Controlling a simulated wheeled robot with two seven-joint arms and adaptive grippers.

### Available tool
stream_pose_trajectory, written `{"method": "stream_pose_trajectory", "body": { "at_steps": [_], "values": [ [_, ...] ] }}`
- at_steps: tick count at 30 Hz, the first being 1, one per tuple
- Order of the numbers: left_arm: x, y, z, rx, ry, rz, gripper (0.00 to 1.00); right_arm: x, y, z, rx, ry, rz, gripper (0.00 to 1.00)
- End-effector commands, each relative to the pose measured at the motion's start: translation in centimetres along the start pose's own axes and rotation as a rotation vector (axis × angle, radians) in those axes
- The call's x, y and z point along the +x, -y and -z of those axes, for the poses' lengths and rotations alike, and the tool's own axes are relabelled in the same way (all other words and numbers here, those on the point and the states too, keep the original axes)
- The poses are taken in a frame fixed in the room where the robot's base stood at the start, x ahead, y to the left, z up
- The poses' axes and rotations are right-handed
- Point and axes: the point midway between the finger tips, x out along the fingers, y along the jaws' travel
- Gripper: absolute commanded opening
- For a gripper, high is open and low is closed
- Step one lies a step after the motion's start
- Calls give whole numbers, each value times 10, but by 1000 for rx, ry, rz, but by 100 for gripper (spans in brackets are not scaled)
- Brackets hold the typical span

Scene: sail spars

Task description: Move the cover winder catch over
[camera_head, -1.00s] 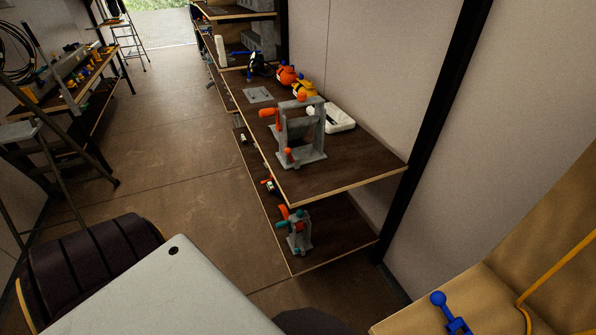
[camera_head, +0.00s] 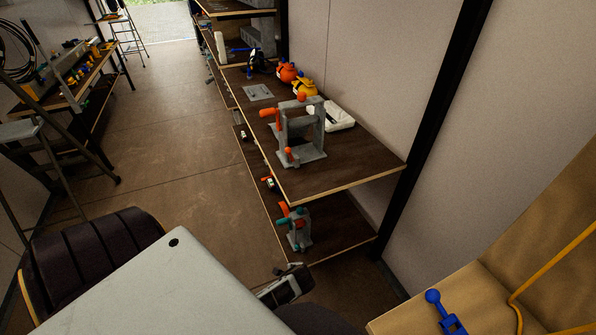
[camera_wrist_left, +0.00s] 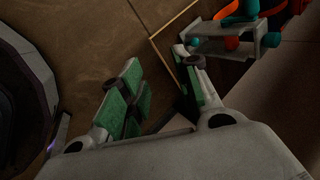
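A grey winder frame (camera_head: 302,140) with orange handles stands upright on the upper shelf. A smaller grey device (camera_head: 297,230) with teal and orange knobs stands on the lower shelf; it also shows at the upper right of the left wrist view (camera_wrist_left: 238,38). I cannot tell which part is the catch. My left gripper (camera_head: 292,277) is low at the near front corner of the lower shelf, apart from the smaller device. In the left wrist view its green-padded fingers (camera_wrist_left: 160,85) are spread, with nothing held between them. My right gripper is not in view.
The upper shelf (camera_head: 345,177) overhangs the lower shelf (camera_head: 340,238). A white item (camera_head: 338,115), orange and yellow items (camera_head: 304,87) and a grey plate (camera_head: 258,92) lie farther back. A dark post (camera_head: 425,120) stands at right. A blue clamp-like item (camera_head: 440,310) is at lower right.

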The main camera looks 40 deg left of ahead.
Motion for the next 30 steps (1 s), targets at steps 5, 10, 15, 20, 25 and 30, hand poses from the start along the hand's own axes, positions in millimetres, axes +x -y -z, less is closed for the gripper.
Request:
{"method": "stream_pose_trajectory", "body": {
  "at_steps": [5, 10, 15, 20, 25, 30],
  "values": [
    [-39, 45, 4, 17, 26, 68, 32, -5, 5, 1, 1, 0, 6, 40],
    [-77, 85, 2, 24, 60, 130, 32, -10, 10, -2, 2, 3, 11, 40],
    [-114, 118, -3, 23, 94, 182, 32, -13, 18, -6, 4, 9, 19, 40],
    [-137, 137, -8, 18, 116, 213, 32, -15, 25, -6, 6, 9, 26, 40],
    [-157, 152, -13, 13, 136, 237, 32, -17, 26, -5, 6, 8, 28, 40],
    [-173, 169, -19, 26, 167, 273, 32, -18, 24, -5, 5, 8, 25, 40]
  ]
}}
